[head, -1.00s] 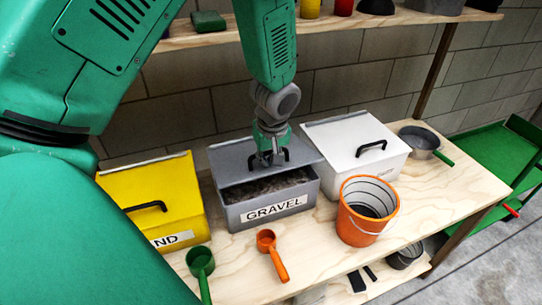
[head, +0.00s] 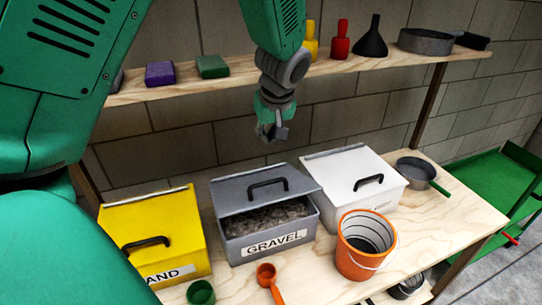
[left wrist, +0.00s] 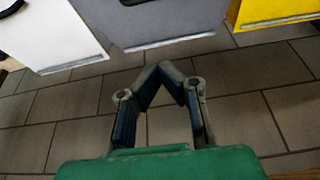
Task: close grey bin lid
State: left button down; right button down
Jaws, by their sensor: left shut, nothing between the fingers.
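The grey bin (head: 230,250), labelled GRAVEL, stands on the wooden bench between the yellow and white bins. Its grey lid (head: 240,193), with a black handle (head: 268,186), covers only the rear part, and gravel (head: 270,216) shows in the front opening. My left gripper (head: 270,135) is above and behind the lid, near the wall, apart from the handle. In the left wrist view its fingertips (left wrist: 160,68) meet with nothing between them, and the grey bin (left wrist: 150,22) shows beyond them. My right gripper is not in view.
The yellow bin (head: 180,225) and white bin (head: 340,170) flank the grey one closely. An orange bucket (head: 366,255) and orange scoop (head: 266,272) stand in front. A shelf (head: 350,62) with tools runs above, along the wall.

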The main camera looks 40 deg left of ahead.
pick_arm(q)
send_over(270, 191)
jog(key=w+a, duration=0.1)
jog(key=a, duration=0.2)
notch_tip(270, 191, down, 8)
jog(key=d+f, duration=0.1)
jog(key=f+p, duration=0.1)
jog(key=shift+s+d+f, duration=0.3)
jog(key=shift+d, duration=0.05)
jog(key=shift+s+d+f, duration=0.3)
jog(key=shift+d, duration=0.25)
